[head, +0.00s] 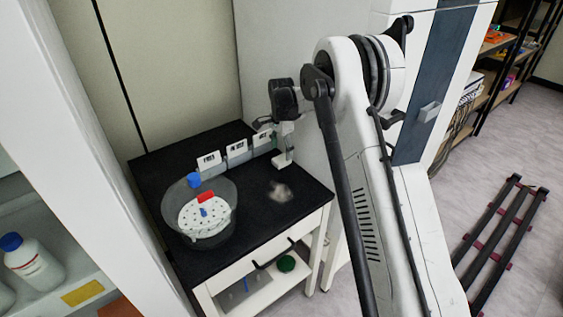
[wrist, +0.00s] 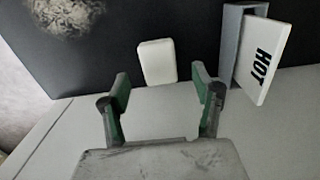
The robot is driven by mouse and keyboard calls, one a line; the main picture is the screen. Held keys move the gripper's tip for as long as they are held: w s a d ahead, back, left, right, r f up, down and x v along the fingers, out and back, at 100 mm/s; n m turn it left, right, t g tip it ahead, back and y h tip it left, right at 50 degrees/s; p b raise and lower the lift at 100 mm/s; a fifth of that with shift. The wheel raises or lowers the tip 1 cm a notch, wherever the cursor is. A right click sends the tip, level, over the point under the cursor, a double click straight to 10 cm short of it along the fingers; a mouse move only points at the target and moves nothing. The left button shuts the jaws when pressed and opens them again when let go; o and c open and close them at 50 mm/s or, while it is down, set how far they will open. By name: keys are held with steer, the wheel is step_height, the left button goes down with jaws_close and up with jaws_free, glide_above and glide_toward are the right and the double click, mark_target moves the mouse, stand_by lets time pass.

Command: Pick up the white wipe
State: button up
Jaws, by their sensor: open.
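The white wipe (wrist: 157,62) looks like a small white block with rounded corners on the black top in the wrist view. My gripper (wrist: 161,88) is open, with green-lined fingers on either side of the view. The wipe shows just beyond the fingertips, in line with the gap, and nothing is held. In the head view my gripper (head: 284,128) is low over the back right of the black bench. A small pale shape (head: 281,161) under it is probably the wipe; the gripper partly hides this spot. I cannot tell the exact height of the fingertips above it.
A HOT sign (wrist: 263,62) stands close right of my gripper in the wrist view. A fluffy grey clump (head: 281,191) lies on the bench (head: 262,222). A clear round vessel (head: 177,226) with a perforated white disc stands left. A wall is close behind.

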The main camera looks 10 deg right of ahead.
mark_target(281, 158)
step_height(281, 158, down, 4)
steer(key=shift+f, duration=0.25)
steer(key=shift+s, duration=0.1)
steer(key=shift+c, duration=0.4)
steer(key=c, duration=1)
steer(key=shift+o, duration=0.2)
steer(key=shift+r, duration=0.1)
steer(key=shift+r, duration=0.45)
step_height(281, 158, up, 3)
steer(key=shift+f, duration=0.15)
steer(key=s+a+r, duration=0.5)
steer(key=a+r, duration=0.2)
steer(key=a, duration=0.3)
steer(key=shift+s+a+r, duration=0.15)
steer(key=shift+s+a, duration=0.05)
